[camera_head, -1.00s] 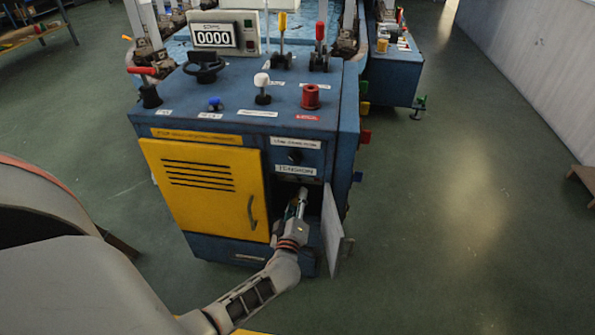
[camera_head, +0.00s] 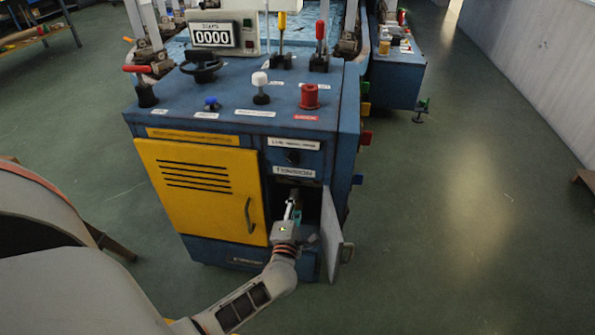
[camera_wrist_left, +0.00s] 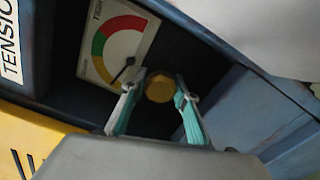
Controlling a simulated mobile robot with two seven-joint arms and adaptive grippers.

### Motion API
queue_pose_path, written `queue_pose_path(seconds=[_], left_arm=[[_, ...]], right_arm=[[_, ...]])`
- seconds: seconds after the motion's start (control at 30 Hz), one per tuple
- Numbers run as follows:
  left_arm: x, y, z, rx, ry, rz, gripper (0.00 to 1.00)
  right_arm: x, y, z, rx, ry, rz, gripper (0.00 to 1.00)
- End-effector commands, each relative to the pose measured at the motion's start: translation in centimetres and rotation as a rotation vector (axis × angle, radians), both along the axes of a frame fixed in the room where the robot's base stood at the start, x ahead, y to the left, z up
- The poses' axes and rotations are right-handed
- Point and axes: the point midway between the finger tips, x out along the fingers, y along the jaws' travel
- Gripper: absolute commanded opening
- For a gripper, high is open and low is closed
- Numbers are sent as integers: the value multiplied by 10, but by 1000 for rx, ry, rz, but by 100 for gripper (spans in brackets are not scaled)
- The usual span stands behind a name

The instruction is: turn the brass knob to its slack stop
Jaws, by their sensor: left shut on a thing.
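The brass knob (camera_wrist_left: 159,87) is a round yellow-brown knob inside the open tension compartment of the blue machine. In the left wrist view it lies between the teal-padded fingertips of my left gripper (camera_wrist_left: 159,97), which is shut on it. In the head view my left gripper (camera_head: 291,206) reaches into the dark compartment, and I cannot make out the knob there. The tension gauge (camera_wrist_left: 115,42), a white plate with a green, red and yellow arc, is beside the knob. My right gripper is not in view.
The compartment's grey door (camera_head: 331,235) stands open just right of my left arm. A yellow louvred door (camera_head: 200,190) is shut on the left. The machine's top carries a red knob (camera_head: 309,96), levers and a counter (camera_head: 213,35) reading 0000. Floor at right is clear.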

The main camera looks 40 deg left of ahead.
Motion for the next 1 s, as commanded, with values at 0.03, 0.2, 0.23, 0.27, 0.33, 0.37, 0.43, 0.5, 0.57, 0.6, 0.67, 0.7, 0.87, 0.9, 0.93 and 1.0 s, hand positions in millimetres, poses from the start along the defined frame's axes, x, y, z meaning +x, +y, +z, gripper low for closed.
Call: queue_pose_path(seconds=[0.03, 0.2, 0.23, 0.27, 0.33, 0.37, 0.43, 0.5, 0.57, 0.6, 0.67, 0.7, 0.87, 0.9, 0.93, 1.0], left_arm=[[0, -1, -2, -37, -20, -4, 8], [0, -1, -2, -159, -95, -3, 8], [0, -1, -2, -179, -107, -3, 8], [0, -1, -2, -196, -118, -3, 8], [0, -2, -2, -236, -142, -3, 8], [0, -2, -2, -251, -153, -3, 8], [0, -2, -2, -285, -172, -3, 8], [0, -2, -1, -313, -190, -3, 8], [1, -2, -1, -331, -202, -3, 8], [1, -2, -1, -343, -209, -3, 8], [1, -2, 0, -356, -218, -3, 8], [1, -2, 0, -364, -223, -4, 8], [1, -2, 1, -380, -235, -4, 8], [1, -2, 1, -382, -236, -4, 8], [1, -2, 1, -383, -236, -4, 8], [1, -2, 1, -384, -237, -4, 8]], right_arm=[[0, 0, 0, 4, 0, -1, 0], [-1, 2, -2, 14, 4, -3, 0], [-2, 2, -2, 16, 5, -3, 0], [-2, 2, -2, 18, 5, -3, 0], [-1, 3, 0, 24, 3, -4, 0], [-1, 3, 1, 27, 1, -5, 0], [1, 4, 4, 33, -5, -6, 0], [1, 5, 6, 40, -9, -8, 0], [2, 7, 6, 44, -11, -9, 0], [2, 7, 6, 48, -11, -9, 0], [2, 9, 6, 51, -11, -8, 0], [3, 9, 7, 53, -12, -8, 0], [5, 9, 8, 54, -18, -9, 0], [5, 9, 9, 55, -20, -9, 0], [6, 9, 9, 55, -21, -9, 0], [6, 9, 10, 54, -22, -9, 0]])
